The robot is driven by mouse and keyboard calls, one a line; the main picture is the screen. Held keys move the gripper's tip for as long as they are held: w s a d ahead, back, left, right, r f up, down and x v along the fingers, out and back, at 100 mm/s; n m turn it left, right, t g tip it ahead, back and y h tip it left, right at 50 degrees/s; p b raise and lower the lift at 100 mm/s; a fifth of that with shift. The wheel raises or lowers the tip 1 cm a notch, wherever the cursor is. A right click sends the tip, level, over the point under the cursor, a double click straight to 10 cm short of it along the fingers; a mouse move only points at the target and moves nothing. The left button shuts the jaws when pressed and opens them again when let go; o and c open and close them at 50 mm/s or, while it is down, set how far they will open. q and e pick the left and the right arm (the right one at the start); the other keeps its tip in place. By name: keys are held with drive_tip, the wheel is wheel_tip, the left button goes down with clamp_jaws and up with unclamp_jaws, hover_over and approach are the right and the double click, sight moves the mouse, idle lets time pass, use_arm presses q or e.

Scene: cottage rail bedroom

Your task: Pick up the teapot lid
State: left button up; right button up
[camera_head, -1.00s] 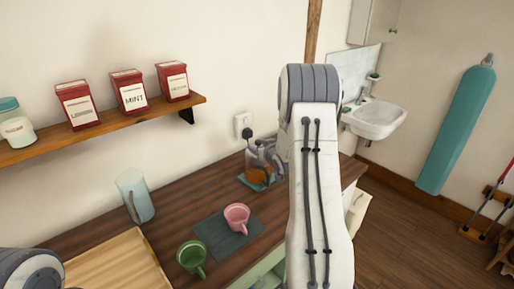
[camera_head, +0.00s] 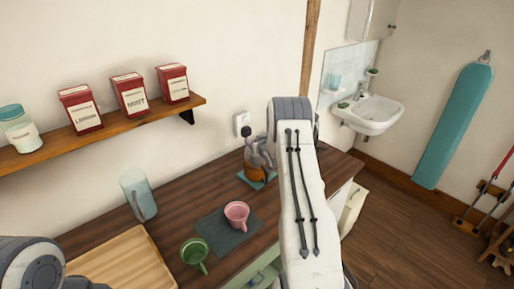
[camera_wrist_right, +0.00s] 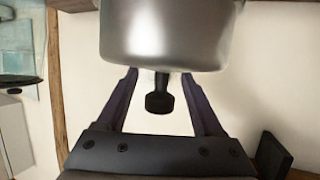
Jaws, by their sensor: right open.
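The teapot (camera_head: 254,170) stands on a small teal mat at the back of the wooden counter, mostly hidden by my right gripper and arm. In the right wrist view, which looks upside down, a rounded silvery metal surface (camera_wrist_right: 165,40) fills the top. A black knob (camera_wrist_right: 159,98), seemingly the teapot lid's, sticks out from it. My right gripper (camera_wrist_right: 160,85) is open, with one finger on each side of the knob and gaps between. The edge between lid and pot cannot be made out. My left gripper is out of view; only my left arm shows at lower left.
A pink cup (camera_head: 237,214) sits on a dark mat (camera_head: 218,240), with a green cup (camera_head: 194,252) nearby. A glass pitcher (camera_head: 138,194) and wooden tray (camera_head: 118,262) are at left. A plug and socket (camera_head: 243,125) are on the wall close behind the teapot.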

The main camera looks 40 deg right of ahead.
drive_tip(key=shift+w, duration=0.1)
clamp_jaws()
idle(0.3)
